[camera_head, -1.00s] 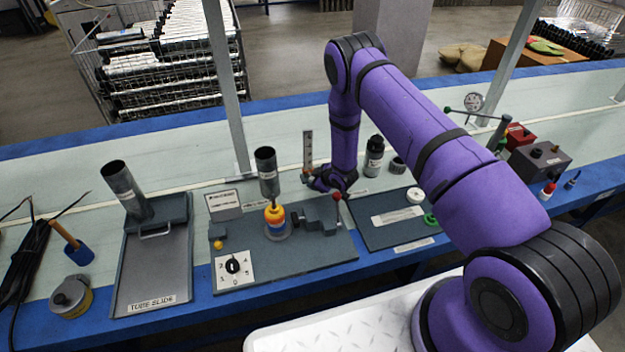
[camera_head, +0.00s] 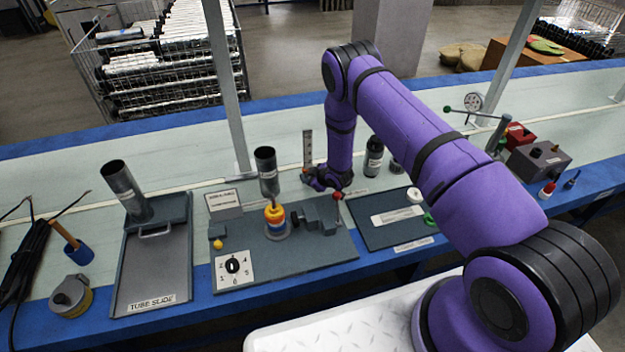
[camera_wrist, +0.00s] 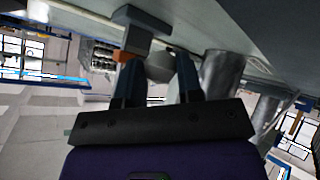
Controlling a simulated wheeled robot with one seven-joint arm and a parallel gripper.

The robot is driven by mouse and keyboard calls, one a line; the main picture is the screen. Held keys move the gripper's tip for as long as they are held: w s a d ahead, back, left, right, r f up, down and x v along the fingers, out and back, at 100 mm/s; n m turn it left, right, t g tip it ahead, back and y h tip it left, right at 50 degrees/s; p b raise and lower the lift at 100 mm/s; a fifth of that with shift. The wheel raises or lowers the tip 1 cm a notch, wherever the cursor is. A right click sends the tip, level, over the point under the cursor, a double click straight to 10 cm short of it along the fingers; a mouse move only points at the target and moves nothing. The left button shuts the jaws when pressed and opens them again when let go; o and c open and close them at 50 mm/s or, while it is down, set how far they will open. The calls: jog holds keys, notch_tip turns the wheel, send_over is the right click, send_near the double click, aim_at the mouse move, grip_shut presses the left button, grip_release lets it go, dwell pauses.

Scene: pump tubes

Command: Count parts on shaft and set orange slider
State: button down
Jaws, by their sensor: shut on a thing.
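The shaft stack (camera_head: 275,217) on the grey fixture plate (camera_head: 320,255) shows yellow, orange-red and bluish rings. In the wrist view the orange slider (camera_wrist: 124,56) shows at the left fingertip. My gripper's fingers (camera_wrist: 158,72) stand apart with a thing held at their tips; the grip itself is partly hidden.
A number dial (camera_head: 233,267) sits at the plate's front left. The tube slide (camera_head: 155,260) with a leaning tube is to the left. A second grey plate (camera_head: 385,228) lies further right.

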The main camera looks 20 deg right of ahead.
notch_tip(320, 180, up, 12)
jog(key=shift+a, duration=0.2)
jog(key=shift+s+f, duration=0.1)
jog(key=c, duration=0.8)
grip_release()
jog(key=shift+d, duration=0.1)
jog(key=v, duration=1)
jog(key=shift+s+d+r, duration=0.1)
jog(key=shift+s+r, duration=0.15)
